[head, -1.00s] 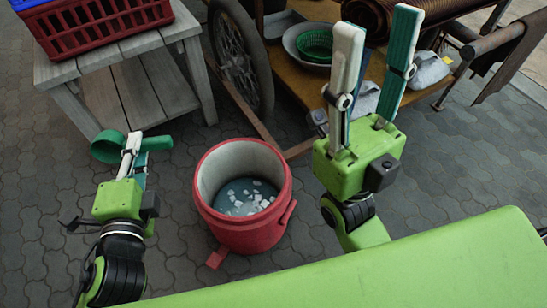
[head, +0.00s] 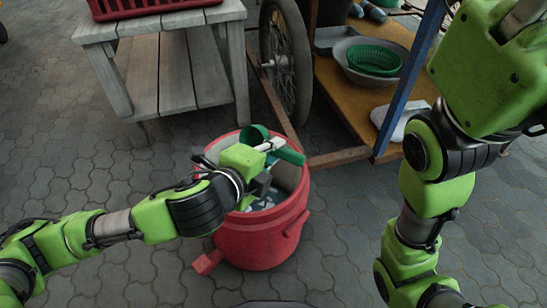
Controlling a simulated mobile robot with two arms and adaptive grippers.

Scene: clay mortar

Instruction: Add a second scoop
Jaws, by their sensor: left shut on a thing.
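A red bucket (head: 262,245) with a pale inner wall stands on the paving in the middle of the head view. Several white chunks (head: 265,203) show at its bottom, partly hidden by my arm. My left gripper (head: 265,148) is over the bucket's mouth and is shut on a green scoop (head: 254,134). The scoop's round cup is near the far rim and its handle sticks out to the right. I cannot tell whether the cup holds anything. My right arm rises at the right, and its gripper fingers are out of the frame.
A grey wooden table (head: 185,70) with a red crate (head: 140,8) stands behind to the left. A cart with a spoked wheel (head: 287,55), a green basket (head: 374,60) in a metal bowl and a blue post (head: 412,80) stands behind right.

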